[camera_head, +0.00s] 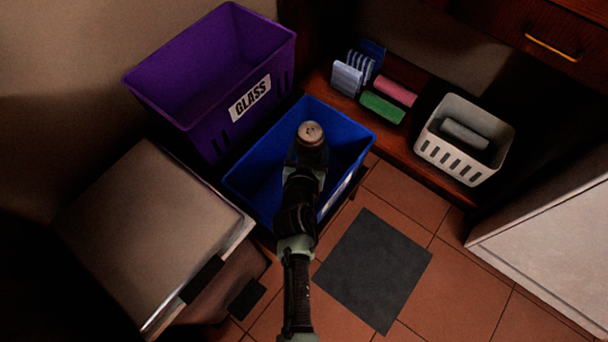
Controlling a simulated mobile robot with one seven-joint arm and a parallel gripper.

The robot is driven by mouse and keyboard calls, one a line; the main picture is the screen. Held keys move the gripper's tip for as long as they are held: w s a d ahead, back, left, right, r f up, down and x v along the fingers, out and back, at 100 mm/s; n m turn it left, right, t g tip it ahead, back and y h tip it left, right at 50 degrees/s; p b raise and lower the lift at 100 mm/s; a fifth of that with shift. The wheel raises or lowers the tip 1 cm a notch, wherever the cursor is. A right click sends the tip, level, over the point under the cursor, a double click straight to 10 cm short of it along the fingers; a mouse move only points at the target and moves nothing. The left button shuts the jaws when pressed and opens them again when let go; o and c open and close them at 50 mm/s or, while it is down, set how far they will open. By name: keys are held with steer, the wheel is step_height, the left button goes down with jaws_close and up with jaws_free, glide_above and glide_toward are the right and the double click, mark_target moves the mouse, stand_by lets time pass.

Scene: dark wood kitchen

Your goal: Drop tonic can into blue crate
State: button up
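My gripper (308,150) is over the crate's opening, seen from behind and above. It is shut on the tonic can (311,133), whose round, pale copper-coloured end shows just beyond the hand. The can's side and my fingertips are mostly hidden in shadow. The can's height above the crate floor is hard to tell. The arm covers part of the crate's inside and front wall.
A purple crate labelled GLASS (215,75) stands close at the upper left. A metal-lidded bin (150,225) is at the lower left. A dark mat (373,270) lies on the tiles.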

steer(key=o, duration=1.4)
steer(key=shift+o, duration=0.2)
steer(key=p+v, duration=0.3)
steer(key=v, duration=1)
